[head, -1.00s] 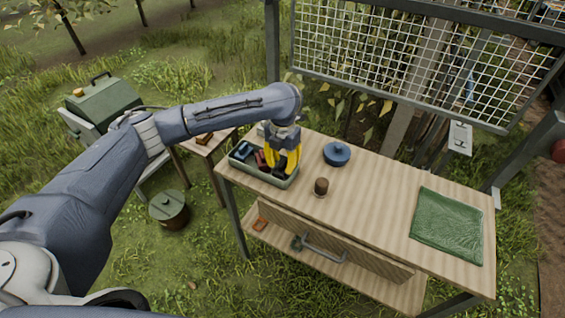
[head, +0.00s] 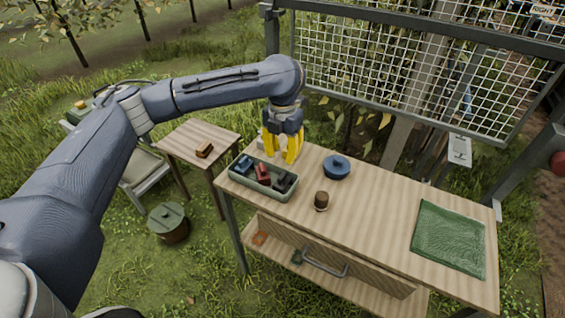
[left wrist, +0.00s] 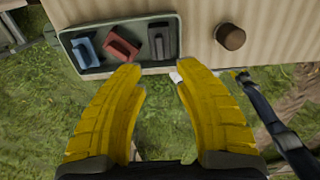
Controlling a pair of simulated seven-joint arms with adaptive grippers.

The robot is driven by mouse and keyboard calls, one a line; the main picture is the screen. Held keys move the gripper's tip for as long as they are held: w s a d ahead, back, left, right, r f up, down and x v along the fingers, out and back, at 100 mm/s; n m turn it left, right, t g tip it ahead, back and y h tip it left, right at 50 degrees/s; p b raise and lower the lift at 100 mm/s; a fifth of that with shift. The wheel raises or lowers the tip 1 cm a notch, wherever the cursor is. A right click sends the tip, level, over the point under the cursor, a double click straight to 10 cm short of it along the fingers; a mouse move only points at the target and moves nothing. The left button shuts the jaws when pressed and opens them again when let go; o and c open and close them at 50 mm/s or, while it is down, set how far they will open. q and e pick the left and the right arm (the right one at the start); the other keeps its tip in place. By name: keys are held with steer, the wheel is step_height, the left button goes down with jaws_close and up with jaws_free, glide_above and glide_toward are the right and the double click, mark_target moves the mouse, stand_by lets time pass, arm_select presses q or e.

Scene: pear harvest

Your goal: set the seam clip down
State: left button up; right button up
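A grey-green tray (head: 262,189) stands at the left end of the wooden workbench (head: 375,222). In it lie a blue clip-like piece (head: 243,165), a red one (head: 263,174) and a dark grey one (head: 283,183), side by side. They also show in the left wrist view, the dark one (left wrist: 162,41) at the tray's right end. I cannot tell by name which is the seam clip. My left gripper (head: 288,158) has yellow fingers and is raised near the tray's back right side, apart from the pieces. In the left wrist view its fingers (left wrist: 157,72) are spread and empty.
A brown cup-like cylinder (head: 321,201) and a blue lidded pot (head: 337,167) stand right of the tray. A green cloth (head: 449,237) lies at the bench's right end. A wire mesh panel (head: 400,62) rises behind. The bench between pot and cloth is clear.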

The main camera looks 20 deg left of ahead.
arm_select(q)
steer(key=shift+r, duration=1.1)
steer(key=shift+c, duration=0.3)
stand_by(0.4)
